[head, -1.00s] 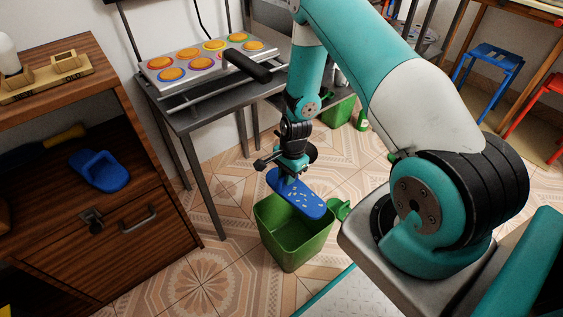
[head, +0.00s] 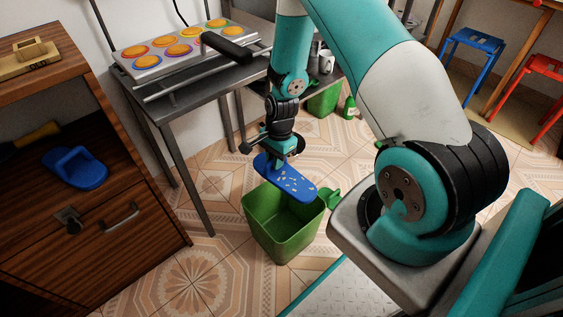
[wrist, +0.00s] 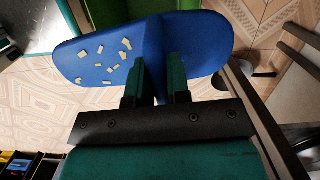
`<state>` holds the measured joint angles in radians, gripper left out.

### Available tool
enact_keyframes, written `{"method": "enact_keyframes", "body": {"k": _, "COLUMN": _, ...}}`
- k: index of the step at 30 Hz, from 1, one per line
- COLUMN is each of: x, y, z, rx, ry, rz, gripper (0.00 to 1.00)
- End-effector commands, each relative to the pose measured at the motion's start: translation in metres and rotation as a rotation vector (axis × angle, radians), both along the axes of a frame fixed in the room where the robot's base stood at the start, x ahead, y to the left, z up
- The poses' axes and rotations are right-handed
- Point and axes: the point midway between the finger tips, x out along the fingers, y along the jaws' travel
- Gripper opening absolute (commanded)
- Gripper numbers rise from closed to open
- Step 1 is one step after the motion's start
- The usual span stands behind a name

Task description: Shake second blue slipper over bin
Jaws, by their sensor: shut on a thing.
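My gripper (head: 275,157) is shut on a blue slipper (head: 290,184) and holds it above the green bin (head: 282,236). Several small pale bits lie on the slipper's top. In the wrist view the slipper (wrist: 98,47) spans the picture, with its bits on the left half, and my gripper (wrist: 157,85) grips its strap area. Another blue slipper (head: 76,167) rests on the wooden cabinet's shelf.
The wooden cabinet (head: 150,250) stands at left. A metal table (head: 190,115) with a tray of orange discs (head: 135,57) is behind my gripper. Another green bin (head: 323,100) and a bottle (head: 350,107) stand farther back. Blue (head: 472,42) and red stools (head: 540,70) are at right.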

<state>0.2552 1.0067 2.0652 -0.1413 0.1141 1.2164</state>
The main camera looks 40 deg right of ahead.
Motion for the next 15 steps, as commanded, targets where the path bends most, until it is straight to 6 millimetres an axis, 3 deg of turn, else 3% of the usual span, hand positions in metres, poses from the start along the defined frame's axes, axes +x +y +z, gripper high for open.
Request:
{"method": "enact_keyframes", "body": {"k": 1, "x": -0.003, "y": 0.001, "z": -0.007, "rx": 0.002, "ry": 0.01, "rz": 0.001, "gripper": 0.0}}
{"method": "enact_keyframes", "body": {"k": 3, "x": -0.006, "y": 0.002, "z": -0.045, "rx": 0.005, "ry": 0.02, "rz": 0.0, "gripper": 0.0}}
{"method": "enact_keyframes", "body": {"k": 4, "x": -0.005, "y": 0.001, "z": -0.054, "rx": 0.004, "ry": 0.017, "rz": -0.001, "gripper": 0.0}}
{"method": "enact_keyframes", "body": {"k": 5, "x": -0.004, "y": 0.001, "z": -0.056, "rx": 0.003, "ry": 0.012, "rz": 0.0, "gripper": 0.0}}
{"method": "enact_keyframes", "body": {"k": 9, "x": -0.001, "y": 0.0, "z": 0.0, "rx": 0.0, "ry": 0.001, "rz": 0.0, "gripper": 0.0}}
{"method": "enact_keyframes", "body": {"k": 11, "x": -0.004, "y": 0.001, "z": -0.012, "rx": 0.003, "ry": 0.014, "rz": 0.0, "gripper": 0.0}}
{"method": "enact_keyframes", "body": {"k": 13, "x": -0.006, "y": 0.001, "z": -0.049, "rx": 0.004, "ry": 0.019, "rz": 0.0, "gripper": 0.0}}
{"method": "enact_keyframes", "body": {"k": 15, "x": -0.003, "y": 0.001, "z": -0.055, "rx": 0.002, "ry": 0.009, "rz": -0.001, "gripper": 0.0}}
